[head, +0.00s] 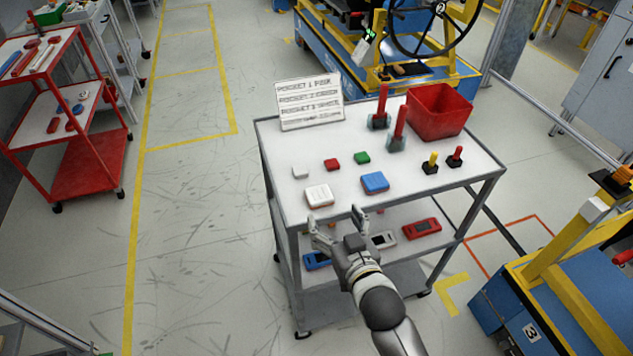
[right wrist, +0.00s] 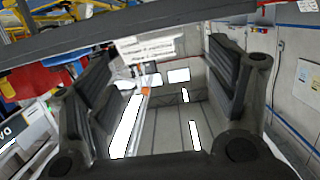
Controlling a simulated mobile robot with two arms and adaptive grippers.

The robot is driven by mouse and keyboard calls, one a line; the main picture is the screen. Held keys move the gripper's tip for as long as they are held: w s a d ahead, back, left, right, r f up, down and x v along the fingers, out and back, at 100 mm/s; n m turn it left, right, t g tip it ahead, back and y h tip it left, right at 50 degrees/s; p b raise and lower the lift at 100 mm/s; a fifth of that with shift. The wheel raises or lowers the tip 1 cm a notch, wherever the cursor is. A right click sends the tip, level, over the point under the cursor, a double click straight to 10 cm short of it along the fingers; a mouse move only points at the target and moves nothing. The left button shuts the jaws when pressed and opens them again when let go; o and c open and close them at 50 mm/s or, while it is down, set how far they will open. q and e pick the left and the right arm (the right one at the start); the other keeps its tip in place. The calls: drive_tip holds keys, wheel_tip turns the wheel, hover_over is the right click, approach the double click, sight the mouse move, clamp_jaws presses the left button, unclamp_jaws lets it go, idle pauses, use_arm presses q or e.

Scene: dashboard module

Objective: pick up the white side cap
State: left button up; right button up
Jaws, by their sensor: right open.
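Two white pieces lie on the cart's top in the head view, and I cannot tell for sure which is the side cap. One is a larger white block (head: 319,194) with an orange lower edge, near the front left. The other is a small plain white piece (head: 300,171) behind it. My right gripper (head: 336,219) is open and empty at the cart's front edge, just in front of the larger white block, apart from it. In the right wrist view its two fingers (right wrist: 160,60) stand wide apart with nothing between them. My left gripper is not in view.
The cart top (head: 280,143) also holds a blue block (head: 375,182), small red (head: 332,164) and green (head: 362,158) pieces, upright red-handled parts, a red bin (head: 437,112) and a sign (head: 309,103). The lower shelf holds blue, grey and red devices.

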sight(321, 198)
drive_tip(key=x, duration=0.4)
drive_tip(key=shift+w+a, duration=0.15)
drive_tip(key=shift+w, duration=0.15)
drive_tip(key=shift+w+a+f+p, duration=0.2)
drive_tip(key=shift+w+p, duration=0.2)
drive_tip(key=shift+w, duration=0.15)
drive_tip(key=x, duration=0.3)
drive_tip(key=shift+w+a+f+p, duration=0.15)
drive_tip(key=shift+w+p, duration=0.15)
drive_tip(key=shift+w, duration=0.05)
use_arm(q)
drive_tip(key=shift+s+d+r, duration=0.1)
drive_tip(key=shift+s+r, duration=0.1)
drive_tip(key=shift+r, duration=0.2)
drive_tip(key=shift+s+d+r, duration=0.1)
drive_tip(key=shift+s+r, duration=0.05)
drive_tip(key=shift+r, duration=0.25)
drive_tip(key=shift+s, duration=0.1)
use_arm(e)
drive_tip(key=shift+c, duration=0.3)
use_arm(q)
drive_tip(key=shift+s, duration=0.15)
use_arm(e)
drive_tip(key=shift+s+f, duration=0.15)
drive_tip(key=c, duration=1.1)
drive_tip(key=shift+o, duration=0.2)
